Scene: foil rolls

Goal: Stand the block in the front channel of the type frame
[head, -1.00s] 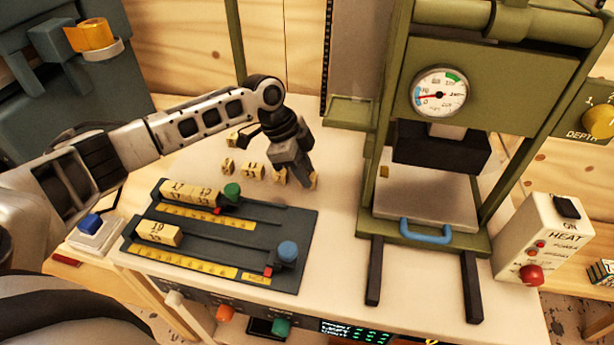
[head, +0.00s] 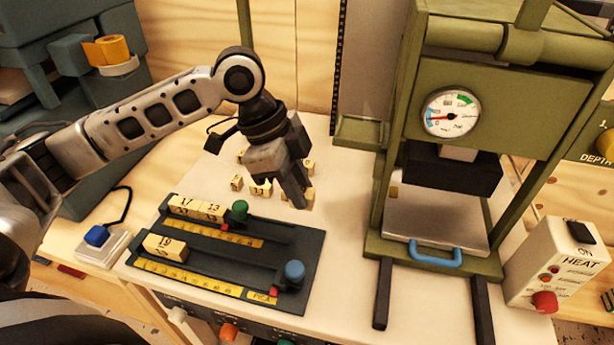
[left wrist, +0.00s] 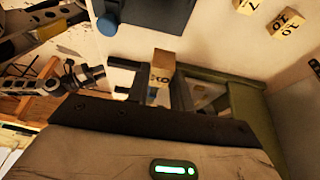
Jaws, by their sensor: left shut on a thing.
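The dark frame has two channels. The front channel holds one block (head: 164,247) at its left, with a blue knob (head: 294,271) at its right end. The rear channel holds several blocks (head: 197,208) and a green knob (head: 240,209).
Several loose blocks (head: 260,189) lie on the table behind the frame. A green press (head: 505,70) with a gauge and blue handle (head: 435,253) stands at right, beside a heat box (head: 550,265). A blue button box (head: 97,238) is at left.

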